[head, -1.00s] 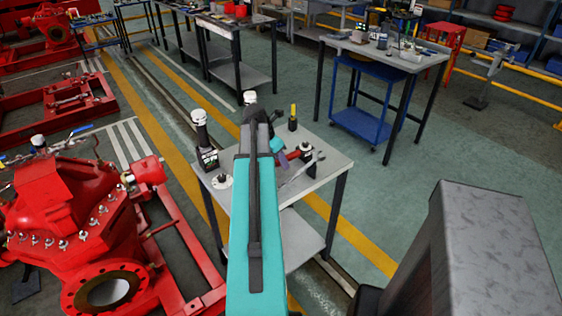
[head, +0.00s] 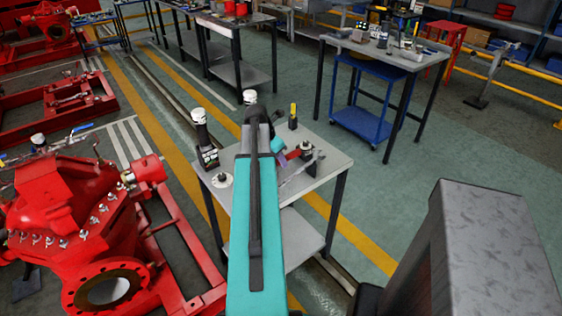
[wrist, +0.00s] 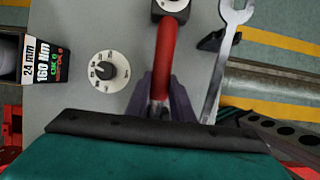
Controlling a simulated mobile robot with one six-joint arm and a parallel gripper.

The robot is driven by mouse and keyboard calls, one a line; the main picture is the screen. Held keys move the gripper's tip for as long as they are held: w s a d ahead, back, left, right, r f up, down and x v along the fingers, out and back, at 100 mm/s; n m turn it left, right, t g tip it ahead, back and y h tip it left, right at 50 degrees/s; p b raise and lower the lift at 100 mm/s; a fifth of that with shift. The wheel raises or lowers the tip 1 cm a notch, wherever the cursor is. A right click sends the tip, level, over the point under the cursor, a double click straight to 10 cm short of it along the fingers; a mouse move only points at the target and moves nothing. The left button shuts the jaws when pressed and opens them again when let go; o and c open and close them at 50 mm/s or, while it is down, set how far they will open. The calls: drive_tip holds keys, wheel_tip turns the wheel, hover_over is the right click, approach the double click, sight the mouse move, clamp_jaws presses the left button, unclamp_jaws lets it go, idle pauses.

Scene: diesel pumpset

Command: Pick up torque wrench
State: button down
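A tool with a red handle (wrist: 165,55) and a dark block-like head (wrist: 171,8) lies on the grey bench top; the red handle (head: 293,155) also shows in the head view. I cannot tell for sure that it is the torque wrench. My gripper (wrist: 163,88) has its purple fingers on either side of the handle's near end. Whether they press on it cannot be told. A black tool (wrist: 36,60) marked "24 mm 160 Nm" stands at the left; it also shows in the head view (head: 206,150). My arm hides part of the bench.
A steel open-ended spanner (wrist: 226,60) lies just right of the handle. A white round dial (wrist: 106,72) with a black knob is at the left. A yellow-and-black tool (head: 293,117) stands at the back of the bench (head: 325,145). A red pump (head: 75,215) stands left.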

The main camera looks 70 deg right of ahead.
drive_tip(key=shift+r, duration=0.2)
idle(0.3)
drive_tip(key=shift+r+b, duration=0.4)
drive_tip(key=shift+r, duration=0.95)
drive_tip(key=shift+a+r, duration=0.15)
drive_tip(key=shift+r, duration=0.1)
drive_tip(key=a, duration=0.4)
drive_tip(key=a+b, duration=0.1)
drive_tip(key=a, duration=0.3)
drive_tip(key=s+a+r+b, duration=0.1)
drive_tip(key=a, duration=0.4)
drive_tip(key=shift+w+a+b, duration=0.1)
drive_tip(key=shift+a+b, duration=0.05)
drive_tip(key=shift+b, duration=1)
drive_tip(key=shift+a+b, duration=0.1)
drive_tip(key=shift+b, duration=0.2)
